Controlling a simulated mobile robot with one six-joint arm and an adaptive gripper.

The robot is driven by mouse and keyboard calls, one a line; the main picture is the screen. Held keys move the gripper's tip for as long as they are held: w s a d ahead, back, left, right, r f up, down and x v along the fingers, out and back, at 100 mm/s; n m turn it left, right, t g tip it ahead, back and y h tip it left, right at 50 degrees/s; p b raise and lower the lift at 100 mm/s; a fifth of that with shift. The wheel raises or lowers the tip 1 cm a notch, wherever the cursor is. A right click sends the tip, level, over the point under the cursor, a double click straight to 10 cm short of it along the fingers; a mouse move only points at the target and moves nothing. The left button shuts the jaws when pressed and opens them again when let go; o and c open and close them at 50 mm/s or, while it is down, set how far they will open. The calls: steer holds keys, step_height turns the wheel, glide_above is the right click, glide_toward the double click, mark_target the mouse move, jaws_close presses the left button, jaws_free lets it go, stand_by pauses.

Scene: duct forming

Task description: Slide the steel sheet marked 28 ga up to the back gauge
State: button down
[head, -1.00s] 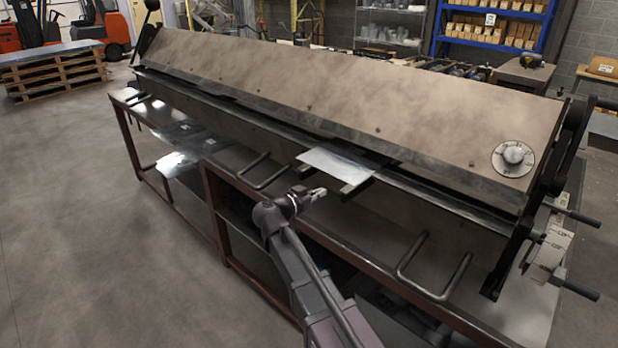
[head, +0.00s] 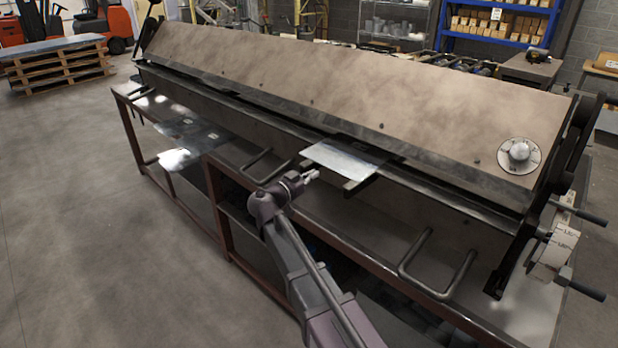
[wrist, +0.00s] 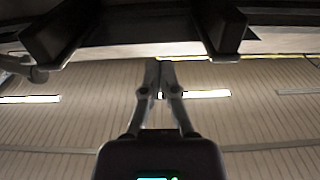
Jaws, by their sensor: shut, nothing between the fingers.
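A bright steel sheet (head: 345,159) lies flat on two dark support bars at the front of the long folding machine, its far edge running in at the dark clamping edge. No gauge mark is legible on it. My gripper (head: 314,174) is shut and empty, with its tips just in front of the sheet's near edge in the head view; I cannot tell whether they touch. In the wrist view my shut fingers (wrist: 160,64) point toward the machine, between two dark bars (wrist: 225,28). The back gauge is hidden behind the machine's sloping cover (head: 340,85).
A U-shaped handle (head: 437,268) stands on the bench front to the right, and another (head: 268,165) to the left of my gripper. More shiny sheet (head: 188,135) lies farther left. A round dial (head: 519,152) is on the cover's right end.

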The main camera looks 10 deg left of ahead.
mark_target(330, 163)
steer(key=shift+x, duration=1.4)
steer(key=shift+x, duration=1.25)
steer(key=shift+w+d, duration=0.3)
steer(key=shift+x, duration=1.1)
steer(key=shift+a, duration=0.1)
steer(key=v, duration=0.7)
